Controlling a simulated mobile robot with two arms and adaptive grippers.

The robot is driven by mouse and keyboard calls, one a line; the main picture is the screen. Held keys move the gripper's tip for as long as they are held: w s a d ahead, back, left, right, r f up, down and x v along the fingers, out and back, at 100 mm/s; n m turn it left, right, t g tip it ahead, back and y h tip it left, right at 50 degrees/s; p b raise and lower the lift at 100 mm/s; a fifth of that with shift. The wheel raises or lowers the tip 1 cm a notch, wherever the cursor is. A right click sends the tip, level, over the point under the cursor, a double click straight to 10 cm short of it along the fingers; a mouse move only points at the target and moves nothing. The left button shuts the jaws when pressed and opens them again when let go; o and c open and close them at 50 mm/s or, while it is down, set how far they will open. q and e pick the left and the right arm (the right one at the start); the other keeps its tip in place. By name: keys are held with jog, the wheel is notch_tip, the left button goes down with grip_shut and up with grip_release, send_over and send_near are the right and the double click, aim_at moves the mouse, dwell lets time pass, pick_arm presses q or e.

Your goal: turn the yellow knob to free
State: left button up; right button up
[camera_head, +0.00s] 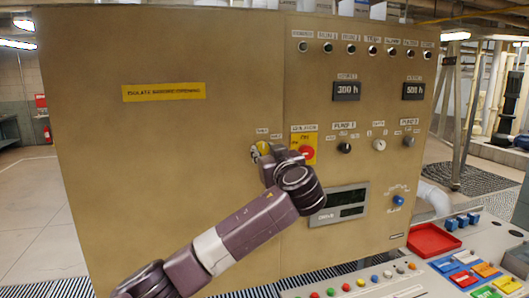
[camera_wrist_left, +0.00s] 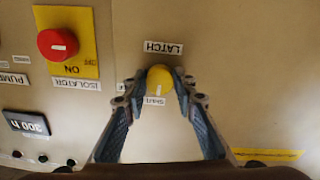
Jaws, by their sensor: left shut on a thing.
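The yellow knob (camera_wrist_left: 159,79) is round, with a pale pointer line toward the bottom of the left wrist view. A label reading LATCH sits above it there, and a second label below it is partly covered and hard to read. My left gripper (camera_wrist_left: 158,84) is shut on the knob, with one finger at each side. In the head view the knob (camera_head: 262,148) shows on the tan panel, beside my left gripper (camera_head: 267,157), whose wrist partly hides that area. My right gripper is not in view.
The red isolator knob (camera_head: 306,152) on its yellow plate is just right of the yellow knob. More knobs, such as a black one (camera_head: 344,147), sit further right. A red tray (camera_head: 433,240) and coloured buttons are on the desk below.

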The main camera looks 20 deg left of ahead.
pick_arm(q)
jog(key=shift+f+m+b, duration=0.2)
jog(key=shift+m+b, duration=0.55)
jog(key=shift+b, duration=0.75)
jog(key=shift+f+m+b, duration=0.15)
jog(key=shift+m+b, duration=0.6)
jog(key=shift+b, duration=0.75)
jog(key=shift+r+m, duration=0.15)
jog(key=shift+m, duration=0.25)
jog(key=shift+r+m+b, duration=0.15)
jog(key=shift+m+b, duration=0.15)
jog(key=shift+m, duration=0.7)
jog(key=m, duration=0.4)
jog(key=shift+r, duration=0.1)
jog(key=m+p, duration=0.1)
jog(key=m, duration=0.3)
jog(key=shift+m, duration=0.3)
jog(key=shift+m+p, duration=0.5)
jog(key=shift+m, duration=1.2)
